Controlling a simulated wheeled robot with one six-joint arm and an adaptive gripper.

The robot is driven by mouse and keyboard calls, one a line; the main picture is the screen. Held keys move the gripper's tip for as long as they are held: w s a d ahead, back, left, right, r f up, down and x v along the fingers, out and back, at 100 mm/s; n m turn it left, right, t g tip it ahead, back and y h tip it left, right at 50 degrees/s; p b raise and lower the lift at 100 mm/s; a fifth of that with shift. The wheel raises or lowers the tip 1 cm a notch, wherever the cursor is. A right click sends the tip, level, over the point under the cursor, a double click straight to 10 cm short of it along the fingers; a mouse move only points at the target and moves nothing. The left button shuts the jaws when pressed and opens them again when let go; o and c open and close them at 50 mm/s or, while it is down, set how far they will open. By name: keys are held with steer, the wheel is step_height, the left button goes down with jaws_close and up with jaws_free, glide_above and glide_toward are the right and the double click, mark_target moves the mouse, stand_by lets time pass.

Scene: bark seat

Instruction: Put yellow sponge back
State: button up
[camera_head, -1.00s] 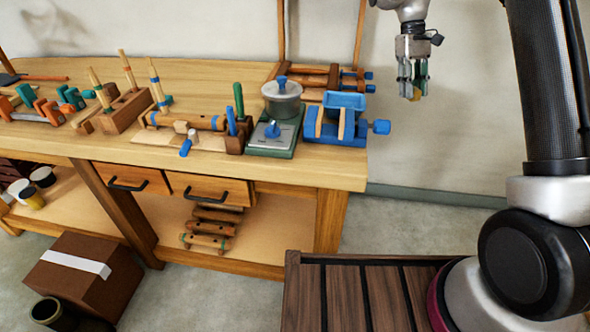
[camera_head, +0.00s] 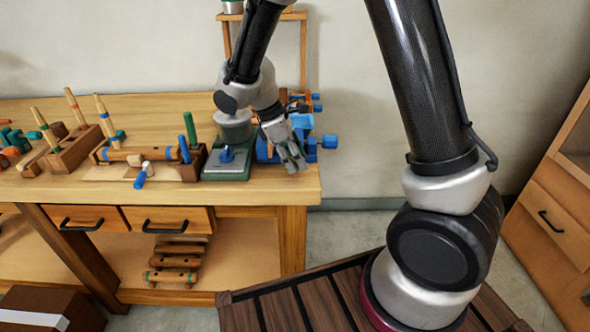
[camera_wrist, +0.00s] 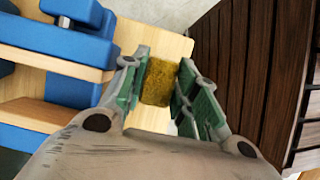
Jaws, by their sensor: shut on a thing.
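The yellow sponge (camera_wrist: 158,82) shows in the wrist view between the green-padded fingers of my gripper (camera_wrist: 160,85). My gripper is shut on it. The wooden workbench top (camera_wrist: 150,116) lies beneath the sponge in that view; I cannot tell whether the sponge touches it. In the head view my gripper (camera_head: 292,157) is at the right end of the workbench (camera_head: 255,184), just in front of the blue vise (camera_head: 302,124). The sponge is hidden from the head camera.
A green scale (camera_head: 228,163) stands left of my gripper, with a lidded pot partly behind my arm. The blue vise (camera_wrist: 60,45) is close on the left in the wrist view. Wooden tools cover the bench's left. A drawer cabinet (camera_head: 550,215) stands at the far right.

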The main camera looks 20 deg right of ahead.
steer(key=shift+d+f, duration=0.1)
steer(key=shift+f, duration=1.65)
steer(key=shift+f, duration=0.2)
steer(key=o, duration=0.9)
steer(key=shift+f, duration=0.2)
steer(key=v, duration=1.3)
steer(key=s+d+r+m+t+y, duration=0.25)
steer(key=s+d+r+m, duration=0.4)
steer(key=d+r, duration=0.4)
steer(key=s+d+r+m+t+y, duration=0.1)
steer(key=s+d+m+t+y, duration=0.1)
steer(key=s+d+m, duration=0.6)
steer(key=s+d+t, duration=0.1)
steer(key=s, duration=0.5)
steer(key=shift+s+d+r, duration=0.15)
steer(key=shift+d+r, duration=0.15)
steer(key=shift+r, duration=0.05)
